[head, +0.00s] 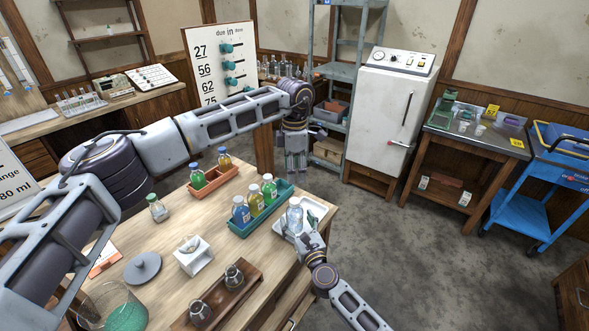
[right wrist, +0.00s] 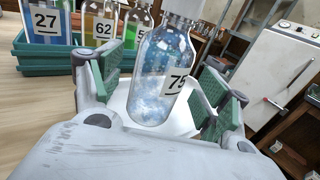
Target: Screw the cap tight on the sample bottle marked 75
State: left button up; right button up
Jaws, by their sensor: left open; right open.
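The bottle marked 75 (right wrist: 163,75) is clear with bluish-white contents. It stands between the green-padded fingers of my right gripper (head: 297,230), which is open around it. A white cap-like top (right wrist: 186,8) shows on the bottle at the upper edge of the right wrist view; how tightly it sits cannot be seen. In the head view the bottle (head: 294,213) is at the white tray (head: 317,207) near the table's right edge. My left gripper (head: 297,162) is open and empty, pointing down beyond the table's far right corner.
A teal rack (head: 243,231) holds bottles, with labels 27 and 62 readable, just left of the bottle. An orange rack (head: 214,180) stands behind it. A small bottle (head: 157,209), white stand (head: 194,257), grey lid (head: 142,267) and wooden holder (head: 217,300) occupy the table.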

jog(key=v, duration=0.9)
jog(key=shift+s, duration=0.3)
jog(key=shift+d, duration=0.1)
dwell(0.4)
